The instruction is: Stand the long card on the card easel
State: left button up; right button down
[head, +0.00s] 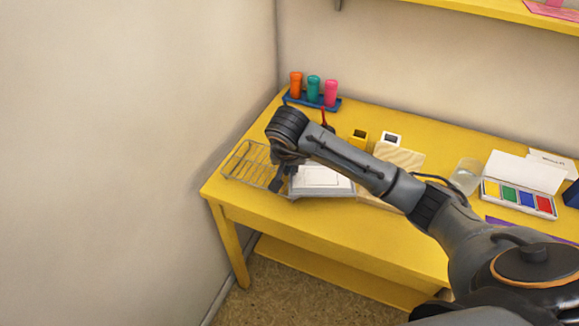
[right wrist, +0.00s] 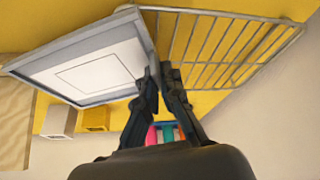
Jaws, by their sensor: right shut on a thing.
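A white panel in a grey frame (head: 322,181), with a thin outlined rectangle, is at the table's front left. It shows large in the right wrist view (right wrist: 85,58). My right gripper (head: 277,184) is at its left edge in the head view. In the right wrist view the fingertips (right wrist: 157,72) are closed together on the thin grey edge of this panel. I cannot tell whether the panel is lifted or resting. I cannot make out for certain which thing is the long card or the card easel. My left gripper is not in view.
A wire rack (head: 247,165) lies close left of the gripper. A blue holder (head: 298,100) with coloured bottles stands at the back. Yellow (head: 358,139) and white blocks (head: 386,144), a wooden piece (head: 400,156), a clear cup (head: 466,176) and an inkpad box (head: 518,195) are to the right.

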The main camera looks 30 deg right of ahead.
jog(key=shift+f, duration=0.35)
jog(key=c, duration=1.5)
grip_release()
jog(key=shift+r, duration=0.2)
jog(key=v, duration=1.2)
jog(key=shift+r, duration=0.2)
